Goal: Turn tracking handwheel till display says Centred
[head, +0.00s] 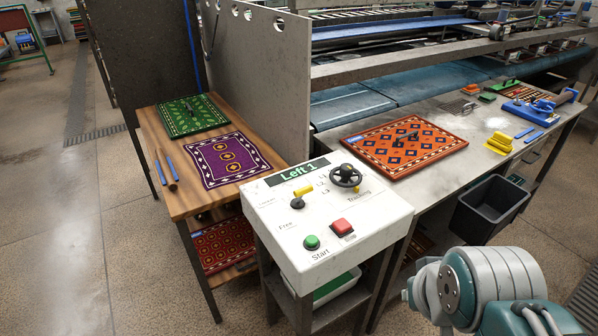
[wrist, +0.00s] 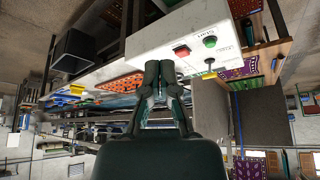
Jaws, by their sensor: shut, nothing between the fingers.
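The black tracking handwheel (head: 345,177) sits on the upper right of a white control panel (head: 290,238). The display (head: 298,172) at the panel's back edge reads "Left 1". My gripper (wrist: 160,70) is shut and empty in the wrist view, where the picture is upside down. The panel (wrist: 165,30) shows beyond its fingertips, and the handwheel cannot be made out there. In the head view only part of my arm shows at lower right, and the gripper is out of frame.
The panel also has a red button (head: 342,226), a green button (head: 311,242), a black knob (head: 297,203) and a yellow lever (head: 303,191). A wooden table (head: 161,141) with rugs stands left. A metal table (head: 463,153) with an orange rug (head: 404,145) stands right, above a black bin (head: 490,208).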

